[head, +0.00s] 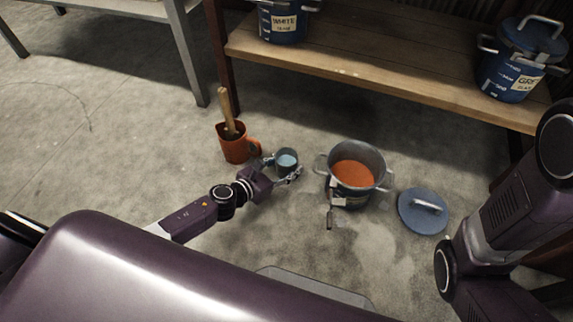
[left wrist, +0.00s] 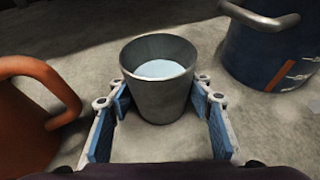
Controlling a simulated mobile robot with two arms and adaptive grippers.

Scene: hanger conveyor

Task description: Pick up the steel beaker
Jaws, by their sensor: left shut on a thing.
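The steel beaker (head: 287,157) is a small grey metal cup with pale blue contents. It stands upright on the concrete floor between an orange mug and a large pot. My left gripper (head: 282,170) is shut on the beaker, with its fingers on either side. In the left wrist view, the beaker (left wrist: 158,100) is upright between the blue-padded fingers of the gripper (left wrist: 160,104).
An orange mug (head: 236,147) with a wooden handle in it stands left of the beaker. A pot (head: 352,196) with orange contents stands right, with a blue lid (head: 423,212) beyond it. A wooden shelf (head: 350,60) holding blue pots is behind.

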